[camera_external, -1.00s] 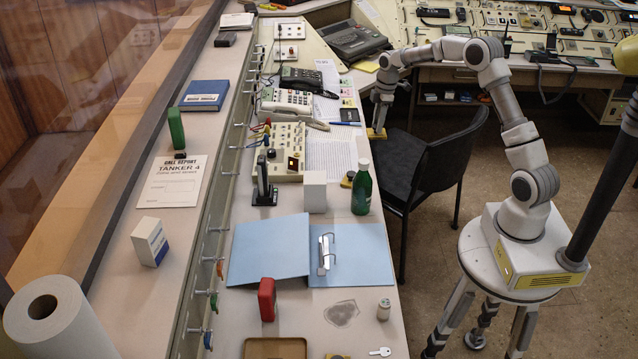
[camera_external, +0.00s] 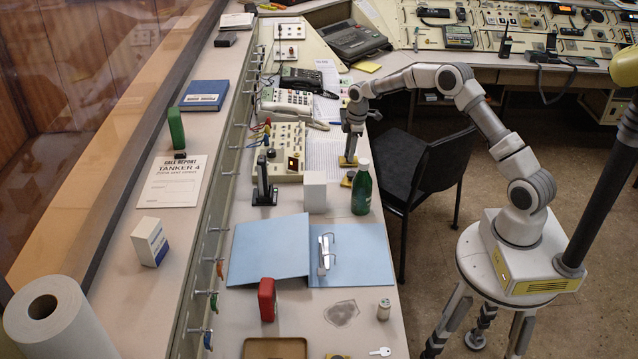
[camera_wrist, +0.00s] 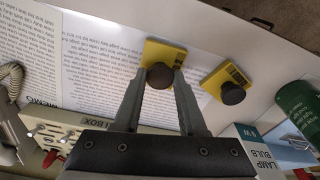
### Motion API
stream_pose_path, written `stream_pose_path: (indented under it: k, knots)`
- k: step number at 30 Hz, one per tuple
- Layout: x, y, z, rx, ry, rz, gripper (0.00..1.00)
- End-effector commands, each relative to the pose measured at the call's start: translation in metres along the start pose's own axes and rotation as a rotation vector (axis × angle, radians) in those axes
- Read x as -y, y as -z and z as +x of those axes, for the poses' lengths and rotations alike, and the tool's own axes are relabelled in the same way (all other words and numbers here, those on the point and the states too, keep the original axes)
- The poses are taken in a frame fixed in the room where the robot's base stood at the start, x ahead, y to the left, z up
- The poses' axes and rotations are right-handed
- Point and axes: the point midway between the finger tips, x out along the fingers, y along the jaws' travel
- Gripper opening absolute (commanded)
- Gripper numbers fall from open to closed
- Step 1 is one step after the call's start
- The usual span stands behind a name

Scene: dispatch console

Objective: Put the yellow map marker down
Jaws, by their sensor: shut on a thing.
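The yellow map marker is a flat yellow block (camera_external: 347,162) with a dark round knob. My gripper (camera_external: 350,150) is above the desk, near the green bottle. In the wrist view, my gripper (camera_wrist: 162,82) is shut on the knob of the yellow map marker (camera_wrist: 163,52). The marker is over or on the white printed sheet (camera_wrist: 95,60); I cannot tell whether it touches. A second yellow block with a dark knob (camera_wrist: 226,82) lies on the desk just to the right. It shows in the external view (camera_external: 348,179) in front of my gripper.
A green bottle (camera_external: 362,190) and a white lamp bulb box (camera_external: 314,192) stand close by. The beige control box (camera_external: 290,150) is to the left. A blue open binder (camera_external: 350,255) lies nearer the camera. A black chair (camera_external: 405,165) is beside the desk.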

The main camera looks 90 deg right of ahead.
Motion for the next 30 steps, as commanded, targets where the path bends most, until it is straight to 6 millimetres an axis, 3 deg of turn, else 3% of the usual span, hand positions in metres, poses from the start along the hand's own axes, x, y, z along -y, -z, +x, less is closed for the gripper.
stream_pose_path:
  k: [8,9,13,23,26,30]
  knots:
    - [0.0,0.0,0.003,0.0,-0.001,0.0,0.0]
    - [0.0,0.0,0.002,0.0,-0.001,0.0,0.46]
    - [0.0,0.0,0.002,0.0,-0.001,-0.001,0.69]
    - [0.0,0.0,-0.001,0.0,-0.001,-0.001,0.71]
    - [-0.001,0.0,-0.01,-0.001,-0.003,0.0,0.71]
    - [-0.001,0.0,-0.037,-0.001,-0.005,-0.001,0.71]
